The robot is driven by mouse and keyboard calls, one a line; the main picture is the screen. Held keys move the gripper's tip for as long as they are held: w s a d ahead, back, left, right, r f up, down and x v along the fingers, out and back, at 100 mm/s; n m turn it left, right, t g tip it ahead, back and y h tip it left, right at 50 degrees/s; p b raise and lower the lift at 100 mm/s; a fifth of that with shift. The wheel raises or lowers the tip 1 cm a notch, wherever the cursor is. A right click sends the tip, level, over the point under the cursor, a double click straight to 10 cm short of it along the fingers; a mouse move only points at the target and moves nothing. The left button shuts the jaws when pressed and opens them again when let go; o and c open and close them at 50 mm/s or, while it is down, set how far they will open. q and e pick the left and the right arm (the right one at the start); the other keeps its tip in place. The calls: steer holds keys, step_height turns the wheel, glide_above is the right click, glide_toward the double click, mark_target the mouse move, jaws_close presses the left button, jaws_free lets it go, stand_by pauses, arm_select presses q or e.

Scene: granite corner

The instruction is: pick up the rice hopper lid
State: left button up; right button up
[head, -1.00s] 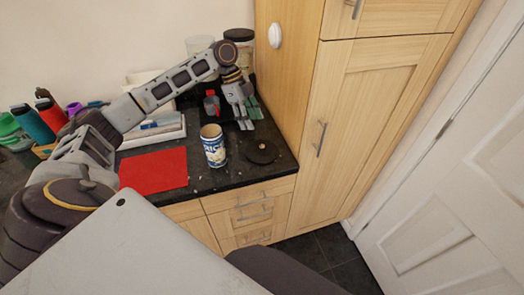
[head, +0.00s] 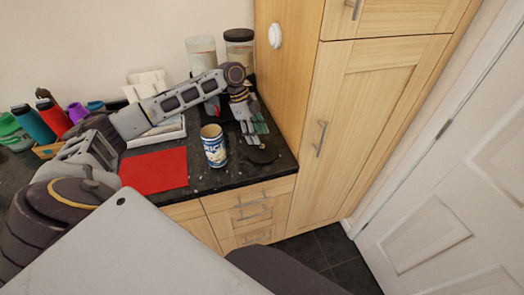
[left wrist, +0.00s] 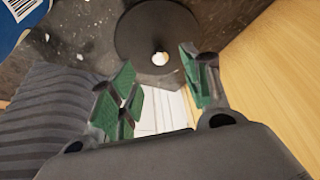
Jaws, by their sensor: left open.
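The rice hopper lid (head: 264,156) is a flat black disc on the dark counter, right of the rice can (head: 213,152); my gripper partly hides it in the head view. My left gripper (head: 253,138) is open and empty, with green pads. In the wrist view its fingertips (left wrist: 155,68) are on either side of the knob's line; I cannot tell the gap between fingers and lid. My right gripper is out of view.
The open blue-and-white can stands close left of the lid. A red mat (head: 154,169) lies further left. Two jars (head: 239,50) stand at the back. A tall wooden cabinet (head: 345,125) closes the right side. The counter's front edge is near the lid.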

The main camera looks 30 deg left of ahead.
mark_target(263, 146)
arm_select(q)
steer(key=shift+d+f, duration=0.2)
steer(key=shift+f, duration=0.5)
steer(key=x, duration=0.2)
steer(key=shift+f+p, duration=0.3)
steer(key=shift+f, duration=0.1)
steer(key=shift+d+f, duration=0.2)
steer(key=shift+f, duration=0.2)
steer(key=c, duration=1.1)
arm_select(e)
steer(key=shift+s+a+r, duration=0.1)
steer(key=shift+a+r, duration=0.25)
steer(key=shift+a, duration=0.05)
arm_select(q)
steer(key=shift+o, duration=0.2)
steer(key=shift+r, duration=0.1)
steer(key=shift+w+r, duration=0.1)
steer(key=shift+r, duration=0.55)
step_height(263, 146, up, 9)
steer(key=shift+f+b, duration=0.2)
steer(key=shift+b, duration=0.1)
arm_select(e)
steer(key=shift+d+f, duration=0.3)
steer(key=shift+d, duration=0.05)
